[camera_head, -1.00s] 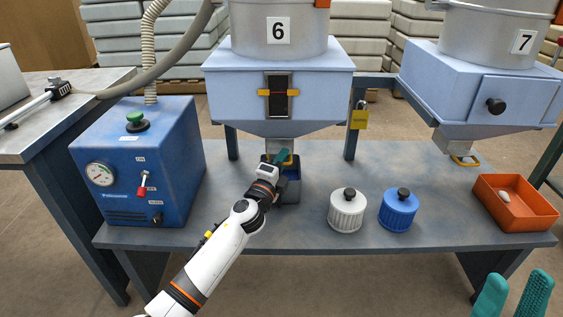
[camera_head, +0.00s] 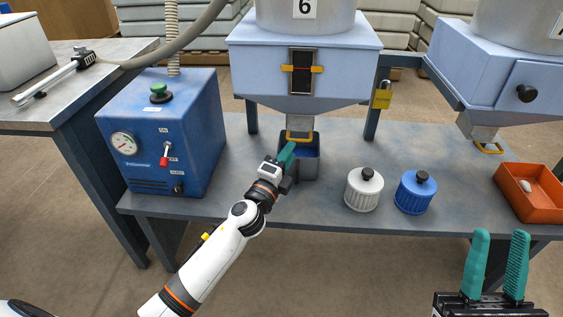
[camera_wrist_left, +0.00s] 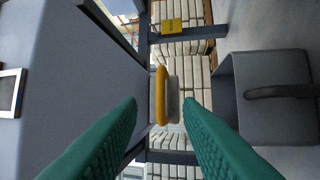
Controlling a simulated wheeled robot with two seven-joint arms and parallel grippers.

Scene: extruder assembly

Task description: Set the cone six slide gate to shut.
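Cone six is the hopper marked 6 (camera_head: 305,8), with a pale blue lower box. Its slide gate has a yellow handle (camera_head: 300,135) at the spout's bottom. My left gripper (camera_head: 287,156) is just in front of and below this handle in the head view. In the left wrist view the yellow handle (camera_wrist_left: 161,95) lies between the two spread teal fingers, seemingly beyond their tips. The left gripper is open and empty. How far the gate plate is in is hard to tell. My right gripper (camera_head: 498,240) is open and empty at the bottom right.
A dark bin (camera_head: 308,168) stands under the spout. A white-lidded jar (camera_head: 363,190) and a blue jar (camera_head: 414,193) stand to its right. A blue control box (camera_head: 165,135) is at left, an orange tray (camera_head: 530,195) at right.

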